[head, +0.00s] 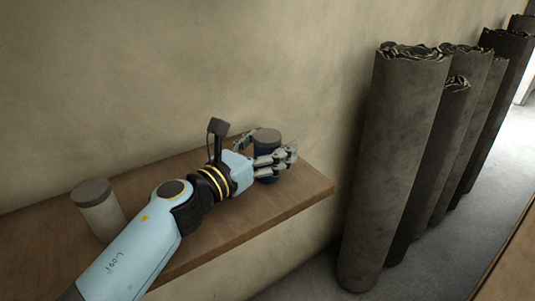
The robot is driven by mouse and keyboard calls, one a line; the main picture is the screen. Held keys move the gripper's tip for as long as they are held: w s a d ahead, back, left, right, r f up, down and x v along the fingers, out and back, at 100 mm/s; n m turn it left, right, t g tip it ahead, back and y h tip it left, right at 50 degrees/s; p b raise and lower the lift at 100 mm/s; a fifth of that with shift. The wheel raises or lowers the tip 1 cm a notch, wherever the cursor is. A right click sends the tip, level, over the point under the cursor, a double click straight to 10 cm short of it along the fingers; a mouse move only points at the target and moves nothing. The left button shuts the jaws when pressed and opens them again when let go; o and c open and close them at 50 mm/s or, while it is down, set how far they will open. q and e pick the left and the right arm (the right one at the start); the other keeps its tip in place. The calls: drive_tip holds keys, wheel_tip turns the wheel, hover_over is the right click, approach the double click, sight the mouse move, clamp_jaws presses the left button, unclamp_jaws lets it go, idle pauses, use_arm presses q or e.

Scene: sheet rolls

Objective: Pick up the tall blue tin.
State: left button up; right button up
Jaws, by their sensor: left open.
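The tall blue tin (267,151) stands upright on a wooden shelf (308,187), near the shelf's right end. It has a dark blue body and a grey-brown lid. My left gripper (276,160) is open at the tin, with its fingers in front of and beside it. The fingers hide much of the tin's body, and I cannot tell whether they touch it. My right gripper is not in view.
A white tin (102,214) with a grey lid stands on the shelf at the left, beside my left forearm. Several tall grey sheet rolls (394,165) stand on the floor to the right of the shelf. A plain wall backs the shelf.

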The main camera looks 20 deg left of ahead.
use_arm(q)
drive_tip(key=c, duration=1.6)
drive_tip(key=shift+r, duration=0.1)
drive_tip(key=shift+c, duration=0.2)
